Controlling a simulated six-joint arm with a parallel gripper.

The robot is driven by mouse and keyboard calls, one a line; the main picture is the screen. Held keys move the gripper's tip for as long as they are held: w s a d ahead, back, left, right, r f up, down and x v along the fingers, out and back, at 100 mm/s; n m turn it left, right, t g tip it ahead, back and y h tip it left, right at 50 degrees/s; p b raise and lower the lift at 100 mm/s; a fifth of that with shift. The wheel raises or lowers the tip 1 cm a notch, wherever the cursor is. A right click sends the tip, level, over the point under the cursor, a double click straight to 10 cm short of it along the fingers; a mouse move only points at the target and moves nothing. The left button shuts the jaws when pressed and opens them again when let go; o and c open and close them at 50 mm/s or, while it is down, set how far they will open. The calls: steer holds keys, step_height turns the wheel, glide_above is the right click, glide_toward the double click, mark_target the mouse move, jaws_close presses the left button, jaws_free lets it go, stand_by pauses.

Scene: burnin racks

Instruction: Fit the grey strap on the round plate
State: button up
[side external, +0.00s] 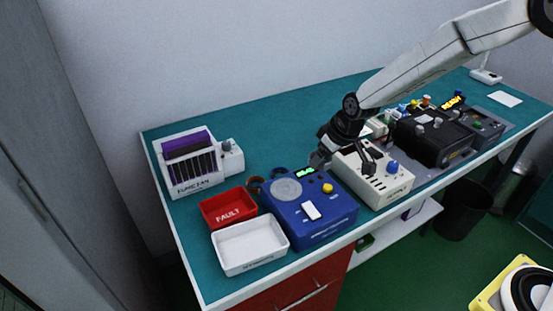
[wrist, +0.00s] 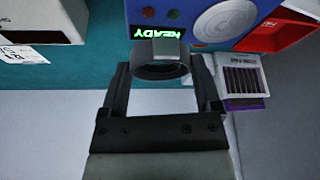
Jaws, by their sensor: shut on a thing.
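The round plate (side external: 287,190) is a light grey disc on top of the blue unit (side external: 330,222). In the wrist view, the plate (wrist: 223,21) is at the top right, beside the lit READY display. My gripper (side external: 320,160) is above the table, behind the blue unit's back edge. In the wrist view, my gripper (wrist: 160,66) is shut on the grey strap (wrist: 160,71), a dark grey looped band between the fingers. The strap is apart from the plate. In the side view the strap is too small to make out clearly.
A red FAULT tray (side external: 228,209) and an empty white tray (side external: 250,246) are left of the blue unit. A cream unit (side external: 374,177) with a blue knob stands to the right. The teal table (side external: 262,115) is clear at the back.

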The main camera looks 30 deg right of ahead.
glide_above(285, 188)
steer(key=s, duration=0.2)
steer(key=shift+w+d+f+t, duration=0.15)
steer(key=shift+w+t, duration=0.1)
steer(key=shift+t, duration=0.05)
steer(key=shift+f, duration=0.15)
steer(key=shift+f, duration=1.75)
steer(key=shift+f, duration=0.5)
stand_by(1.4)
steer(key=o, duration=1)
steer(key=shift+r, duration=0.15)
steer(key=shift+r, duration=2.35)
steer(key=shift+r, duration=0.1)
